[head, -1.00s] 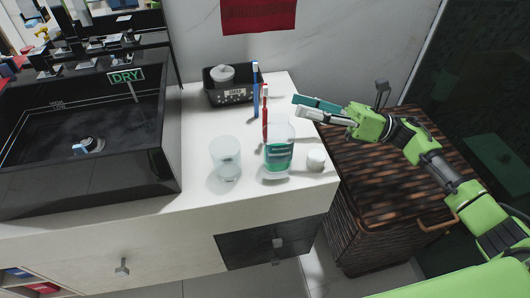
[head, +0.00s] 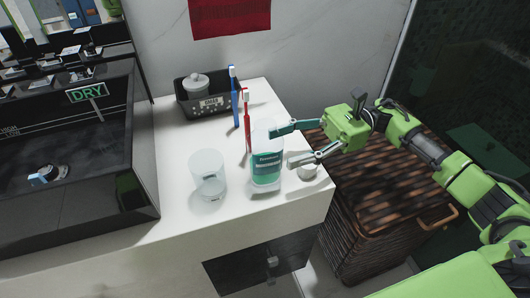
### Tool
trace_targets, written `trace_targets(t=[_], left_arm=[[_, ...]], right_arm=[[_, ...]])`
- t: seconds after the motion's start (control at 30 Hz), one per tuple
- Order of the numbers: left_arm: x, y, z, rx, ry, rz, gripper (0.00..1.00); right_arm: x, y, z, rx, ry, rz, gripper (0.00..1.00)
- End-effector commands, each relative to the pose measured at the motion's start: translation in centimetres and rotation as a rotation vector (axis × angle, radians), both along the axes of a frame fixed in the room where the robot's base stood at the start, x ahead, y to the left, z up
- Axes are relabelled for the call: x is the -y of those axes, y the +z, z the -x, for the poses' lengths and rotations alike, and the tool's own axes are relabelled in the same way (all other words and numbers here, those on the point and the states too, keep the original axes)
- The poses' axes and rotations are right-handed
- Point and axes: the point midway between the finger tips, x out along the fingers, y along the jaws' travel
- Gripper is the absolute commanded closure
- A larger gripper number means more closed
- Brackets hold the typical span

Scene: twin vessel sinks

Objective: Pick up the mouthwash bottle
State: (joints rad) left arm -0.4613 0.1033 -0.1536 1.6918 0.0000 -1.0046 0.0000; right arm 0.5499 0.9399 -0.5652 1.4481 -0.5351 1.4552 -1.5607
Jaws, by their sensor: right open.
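The mouthwash bottle (head: 267,170), clear with teal liquid and a dark label, stands upright on the white counter. My right gripper (head: 280,146) is open, reaching in from the right. Its upper teal-grey finger tip is at the bottle's upper right side in the picture, and its lower finger ends just right of the bottle. I cannot tell whether either finger touches the bottle. A white cap-like round piece (head: 308,171) lies on the counter under the lower finger. My left gripper is out of view.
A clear cup (head: 208,174) stands left of the bottle. A red toothbrush (head: 247,120) and a blue toothbrush (head: 233,95) stand behind it. A black tray (head: 202,105) is at the back. A black sink (head: 140,195) is left; a wicker hamper (head: 370,190) is right.

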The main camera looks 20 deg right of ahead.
Motion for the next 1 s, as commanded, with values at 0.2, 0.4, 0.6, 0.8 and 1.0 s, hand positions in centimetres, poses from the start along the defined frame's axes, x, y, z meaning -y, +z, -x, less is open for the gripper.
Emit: trace_targets(t=[0.2, 0.4, 0.6, 0.8, 1.0], left_arm=[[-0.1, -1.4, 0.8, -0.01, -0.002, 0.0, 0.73], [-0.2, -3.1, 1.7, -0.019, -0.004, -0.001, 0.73], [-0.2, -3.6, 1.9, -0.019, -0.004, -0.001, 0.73], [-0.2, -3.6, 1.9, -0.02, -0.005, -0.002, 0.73], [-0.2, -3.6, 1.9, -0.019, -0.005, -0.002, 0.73]], right_arm=[[-2.1, 0.1, 0.4, -0.001, 0.002, -0.001, 0.45], [-4.7, 0.1, 0.7, 0.0, 0.002, -0.002, 0.45], [-5.4, 0.0, 0.8, 0.0, 0.0, -0.001, 0.45], [-5.4, 0.0, 0.7, -0.001, 0.0, -0.001, 0.66], [-5.4, 0.0, 0.7, 0.0, 0.0, -0.002, 0.93]])
